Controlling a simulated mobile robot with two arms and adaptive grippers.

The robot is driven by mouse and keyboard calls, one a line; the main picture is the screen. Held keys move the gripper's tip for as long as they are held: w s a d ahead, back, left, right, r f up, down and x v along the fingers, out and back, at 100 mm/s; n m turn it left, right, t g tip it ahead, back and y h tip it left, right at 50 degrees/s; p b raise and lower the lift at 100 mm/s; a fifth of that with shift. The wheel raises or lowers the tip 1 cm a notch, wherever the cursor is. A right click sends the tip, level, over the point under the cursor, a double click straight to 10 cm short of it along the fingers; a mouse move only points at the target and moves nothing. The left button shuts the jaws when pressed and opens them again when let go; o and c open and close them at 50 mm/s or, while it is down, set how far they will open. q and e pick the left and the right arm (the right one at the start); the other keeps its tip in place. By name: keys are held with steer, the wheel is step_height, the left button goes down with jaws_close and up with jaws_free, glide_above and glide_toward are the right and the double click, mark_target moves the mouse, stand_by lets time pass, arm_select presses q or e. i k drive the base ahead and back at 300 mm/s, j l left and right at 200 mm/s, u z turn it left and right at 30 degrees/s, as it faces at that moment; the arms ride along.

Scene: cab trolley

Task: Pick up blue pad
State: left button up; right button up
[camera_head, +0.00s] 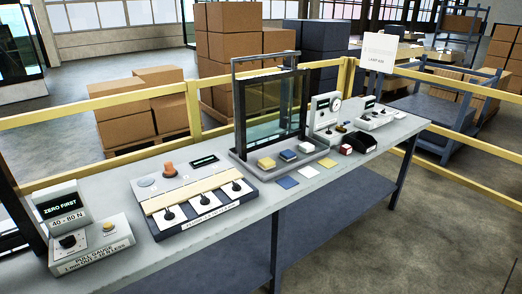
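A flat blue square (287,182) lies on the grey workbench (225,252), just in front of the fixture tray, with a white square (309,171) to its right. A blue block (288,156) sits on the tray (254,172) between a yellow block (266,163) and a white block (306,147). I cannot tell which blue piece is the pad of the task. Neither of my grippers is in view.
A clear upright screen (272,108) in a dark frame stands behind the blocks. A switch panel (198,205) lies to the left. Dark and red small boxes (361,142) and a dial gauge stand (326,110) are to the right. Yellow rails (194,112) run behind the bench.

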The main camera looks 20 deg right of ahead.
mark_target(288, 155)
steer(key=i+l+u, duration=0.1)
steer(key=l, duration=0.4)
steer(key=i+l+u, duration=0.15)
steer(key=l, duration=0.35)
steer(key=i+l+u, duration=0.1)
steer(key=l, duration=0.45)
steer(key=i+l+u, duration=0.15)
steer(key=l, duration=0.4)
steer(key=i+l+u, duration=0.1)
steer(key=l, duration=0.45)
